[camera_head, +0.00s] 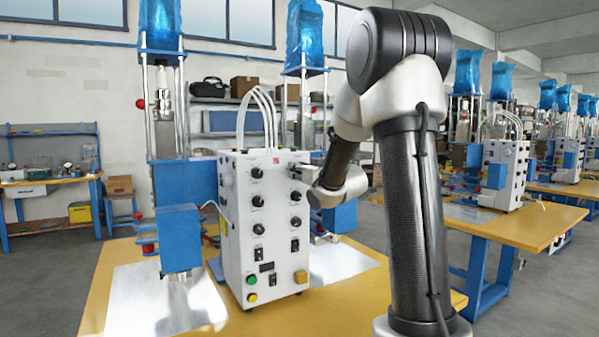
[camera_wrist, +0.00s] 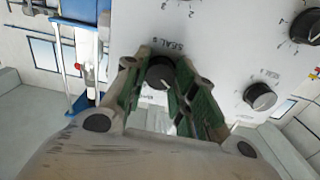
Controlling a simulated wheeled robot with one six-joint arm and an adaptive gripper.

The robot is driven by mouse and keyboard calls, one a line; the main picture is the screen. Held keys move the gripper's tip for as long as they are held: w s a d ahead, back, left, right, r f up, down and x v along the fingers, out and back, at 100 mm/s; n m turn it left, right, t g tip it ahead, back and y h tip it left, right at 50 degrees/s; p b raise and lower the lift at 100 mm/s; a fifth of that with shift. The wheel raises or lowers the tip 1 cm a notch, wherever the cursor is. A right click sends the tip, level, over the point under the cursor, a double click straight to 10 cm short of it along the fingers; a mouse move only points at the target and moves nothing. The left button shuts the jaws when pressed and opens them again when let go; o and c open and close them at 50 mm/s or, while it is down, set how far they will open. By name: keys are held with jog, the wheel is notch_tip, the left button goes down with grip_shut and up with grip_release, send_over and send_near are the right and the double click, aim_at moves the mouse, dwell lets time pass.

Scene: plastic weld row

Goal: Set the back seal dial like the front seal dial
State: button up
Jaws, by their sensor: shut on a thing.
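A white control box (camera_head: 237,215) with two columns of black dials stands on the yellow table. My gripper (camera_head: 306,173) is at the upper right of its front face and covers a dial there. In the wrist view, my gripper (camera_wrist: 158,70) is shut around a black dial (camera_wrist: 160,72) with "SEAL" printed beside it; the rest of that label is unclear. A second dial with a SEAL label (camera_wrist: 260,96) shows to the right, apart from my fingers and shiny with glare. Pointer settings are too small to read, and I cannot tell which dial is front or back.
Another black dial (camera_wrist: 306,27) sits at the upper right in the wrist view. A green button (camera_head: 251,281), a yellow button (camera_head: 300,277) and switches are low on the box. A blue press block (camera_head: 179,237) stands left of the box. White cables rise from its top.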

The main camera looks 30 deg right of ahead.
jog(key=shift+r+m, duration=0.1)
jog(key=shift+m, duration=0.2)
jog(key=shift+d+m, duration=0.15)
jog(key=shift+m, duration=7.55)
